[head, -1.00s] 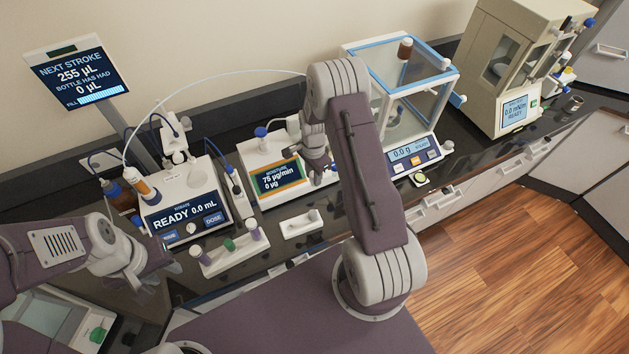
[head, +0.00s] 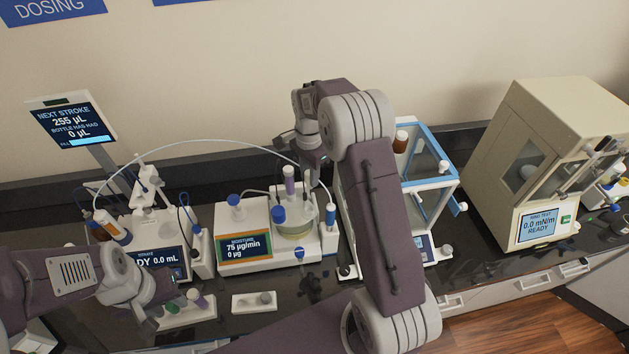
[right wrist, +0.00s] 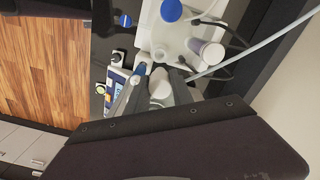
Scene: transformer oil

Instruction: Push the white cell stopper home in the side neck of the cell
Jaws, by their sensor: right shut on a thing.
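The moisture meter (head: 243,247) carries the glass cell (head: 293,228) on its right side. A blue cap (head: 278,214) and a purple-topped fitting (head: 289,182) stand on the cell. My right gripper (head: 311,170) is above and behind the cell's right side, pointing down. In the right wrist view my right gripper (right wrist: 160,88) is shut on a small pale piece, seemingly the white cell stopper (right wrist: 160,80).
A blue-capped white holder (head: 331,213) stands right of the cell. A thin tube arches over the meter. The balance (head: 430,215) is farther right, partly behind my right arm. A small white stand (head: 242,303) lies in front, and the titrator (head: 155,255) is left.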

